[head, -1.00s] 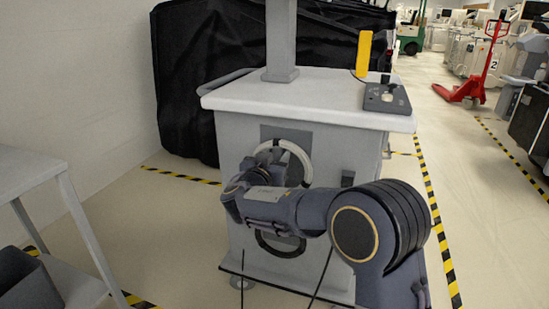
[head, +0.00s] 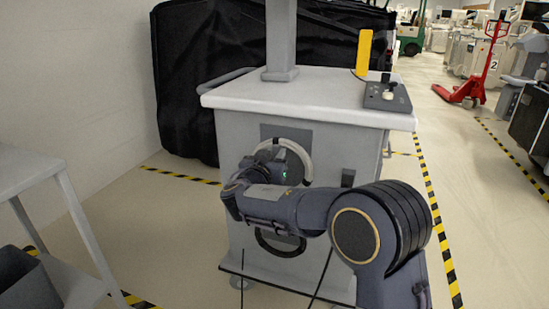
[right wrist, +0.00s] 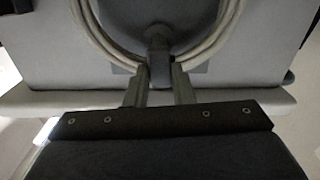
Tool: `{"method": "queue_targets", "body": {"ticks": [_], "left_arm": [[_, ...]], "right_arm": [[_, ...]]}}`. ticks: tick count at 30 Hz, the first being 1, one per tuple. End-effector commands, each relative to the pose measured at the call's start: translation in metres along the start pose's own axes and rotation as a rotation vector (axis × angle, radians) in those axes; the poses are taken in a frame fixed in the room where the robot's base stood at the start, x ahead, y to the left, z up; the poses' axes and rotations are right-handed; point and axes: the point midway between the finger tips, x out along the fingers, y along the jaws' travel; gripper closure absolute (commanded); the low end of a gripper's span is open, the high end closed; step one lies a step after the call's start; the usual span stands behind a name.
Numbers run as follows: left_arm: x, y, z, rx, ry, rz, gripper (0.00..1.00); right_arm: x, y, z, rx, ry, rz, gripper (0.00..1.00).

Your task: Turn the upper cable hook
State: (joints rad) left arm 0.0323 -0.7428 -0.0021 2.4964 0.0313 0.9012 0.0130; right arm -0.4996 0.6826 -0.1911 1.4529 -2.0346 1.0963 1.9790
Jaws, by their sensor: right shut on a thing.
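The upper cable hook (right wrist: 158,45) is a dark grey piece on the cart's front panel, in the middle of a coil of pale cable (right wrist: 225,35). My right gripper (right wrist: 159,78) is shut on the hook's end, with one finger on each side of it in the right wrist view. In the head view my right gripper (head: 268,156) is at the upper front of the cart and hides most of the hook. The coil (head: 302,152) shows around it. My left gripper is not in view.
The cart (head: 335,112) has a pale top with a post and a control box (head: 387,98). A lower dark ring (head: 278,248) is on its front, partly behind my right arm. A grey side table (head: 30,165) stands at the left. Floor is clear between them.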

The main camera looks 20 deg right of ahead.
Motion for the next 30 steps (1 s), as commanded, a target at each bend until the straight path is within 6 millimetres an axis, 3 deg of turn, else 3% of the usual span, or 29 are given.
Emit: {"method": "queue_targets", "body": {"ticks": [15,30], "left_arm": [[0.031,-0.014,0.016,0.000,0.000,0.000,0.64],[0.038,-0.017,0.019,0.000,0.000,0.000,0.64]], "right_arm": [[0.000,-0.007,0.004,-0.432,0.001,0.000,1.00],[0.000,-0.013,0.007,-0.910,0.000,0.000,1.00]]}}
